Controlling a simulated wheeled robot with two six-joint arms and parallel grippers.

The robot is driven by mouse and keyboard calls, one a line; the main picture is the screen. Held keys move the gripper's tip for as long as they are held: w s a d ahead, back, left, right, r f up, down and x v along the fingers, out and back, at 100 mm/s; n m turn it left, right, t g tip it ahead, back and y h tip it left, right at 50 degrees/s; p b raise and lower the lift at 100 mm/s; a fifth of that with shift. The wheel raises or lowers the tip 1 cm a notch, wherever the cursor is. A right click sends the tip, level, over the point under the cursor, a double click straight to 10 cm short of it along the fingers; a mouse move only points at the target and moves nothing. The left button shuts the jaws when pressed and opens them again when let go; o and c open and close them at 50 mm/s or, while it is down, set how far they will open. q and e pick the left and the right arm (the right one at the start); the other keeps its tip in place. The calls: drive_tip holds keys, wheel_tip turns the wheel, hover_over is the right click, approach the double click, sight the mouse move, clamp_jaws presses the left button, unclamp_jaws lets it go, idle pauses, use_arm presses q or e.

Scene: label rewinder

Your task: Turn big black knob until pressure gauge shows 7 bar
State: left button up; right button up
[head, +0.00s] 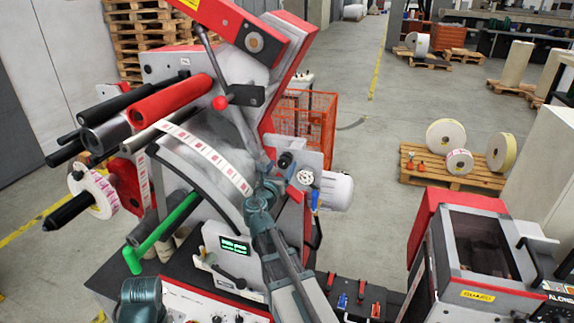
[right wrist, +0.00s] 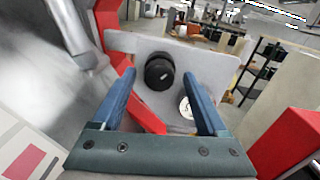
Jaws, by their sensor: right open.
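The big black knob (head: 285,160) sits on a light grey plate on the machine. In the right wrist view the knob (right wrist: 159,72) shows between and beyond my blue fingertips, with a pale mark on its face. The round white pressure gauge (head: 305,177) is just right of and below the knob. In the right wrist view the gauge (right wrist: 186,109) is partly hidden by a finger, and its reading is too small to tell. My right gripper (head: 268,182) is open and empty, facing the plate; its fingers (right wrist: 160,77) appear apart from the knob. My left gripper is not in view.
The grey plate (right wrist: 209,68) carries knob and gauge. A red frame bar (right wrist: 108,22) stands close left of my right fingers. An orange mesh cage (head: 308,125) stands behind.

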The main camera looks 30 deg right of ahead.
drive_tip(key=shift+w+d, duration=0.15)
drive_tip(key=shift+c, duration=0.6)
clamp_jaws()
